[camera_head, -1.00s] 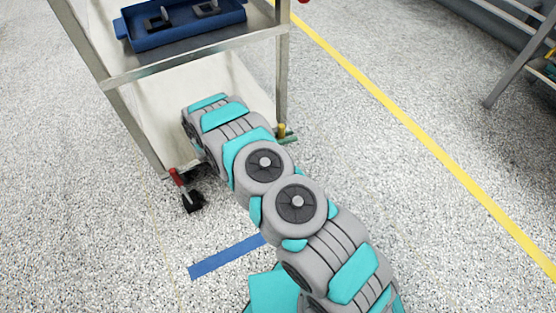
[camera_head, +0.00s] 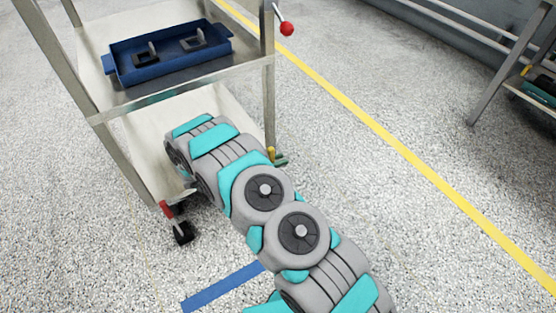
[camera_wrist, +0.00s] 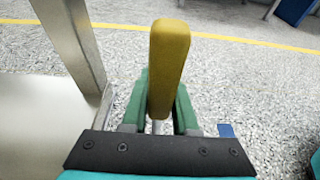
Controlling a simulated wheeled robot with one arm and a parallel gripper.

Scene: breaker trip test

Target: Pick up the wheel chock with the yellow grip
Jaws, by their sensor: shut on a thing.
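The wheel chock's yellow grip (camera_wrist: 168,60) stands upright in the middle of the wrist view. My gripper (camera_wrist: 161,95) is shut on it, with a green finger on each side. The rest of the chock is hidden below the grip and behind the gripper. In the head view, the small yellow grip (camera_head: 271,153) shows just past my arm, at the foot of the cart's right leg, with a green piece beside it. My arm hides most of the gripper there.
A metal cart (camera_head: 190,88) stands close to the gripper; its leg (camera_wrist: 75,45) rises just left of the grip. A blue tray (camera_head: 168,68) with dark pieces is on its upper shelf. A red-tipped caster (camera_head: 182,232) is at its near corner. Open floor lies to the right.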

